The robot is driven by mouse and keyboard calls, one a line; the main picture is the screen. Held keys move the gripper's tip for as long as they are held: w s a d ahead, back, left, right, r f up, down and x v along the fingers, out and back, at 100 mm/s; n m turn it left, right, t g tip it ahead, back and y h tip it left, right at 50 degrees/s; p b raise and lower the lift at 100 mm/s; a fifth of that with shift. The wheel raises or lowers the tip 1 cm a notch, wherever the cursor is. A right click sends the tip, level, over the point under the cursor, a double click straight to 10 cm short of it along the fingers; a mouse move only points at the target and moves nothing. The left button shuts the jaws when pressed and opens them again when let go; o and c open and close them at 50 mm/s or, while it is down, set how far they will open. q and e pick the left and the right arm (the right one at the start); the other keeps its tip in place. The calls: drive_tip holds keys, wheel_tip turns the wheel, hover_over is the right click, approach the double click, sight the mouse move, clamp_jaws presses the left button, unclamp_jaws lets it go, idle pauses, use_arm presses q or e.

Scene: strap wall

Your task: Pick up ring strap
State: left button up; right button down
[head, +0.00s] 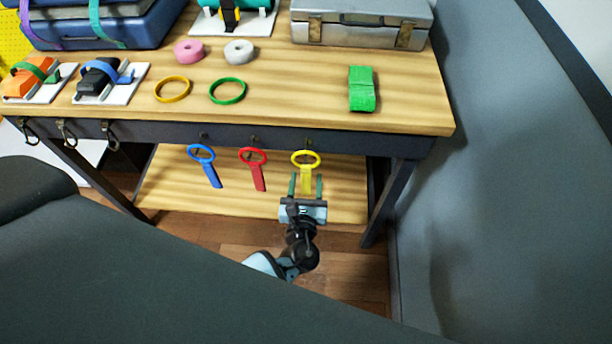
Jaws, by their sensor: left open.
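Three ring straps hang from hooks on the table's front edge: a blue one (205,166), a red one (256,168) and a yellow one (306,176). Each has a round loop at the top and a flat tail below. My left gripper (305,184) is open in front of the yellow strap, its two fingers showing on either side of the tail. I cannot tell whether a finger touches it. My right gripper is not in view.
The wooden table (310,85) carries a yellow ring (172,89), a green ring (228,91), a green folded strap (362,89), tape rolls and cases. A lower shelf (230,200) lies below the straps. A grey panel (480,180) bounds the right side.

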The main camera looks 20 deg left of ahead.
use_arm(q)
clamp_jaws()
drive_tip(key=shift+r, duration=0.1)
idle(0.3)
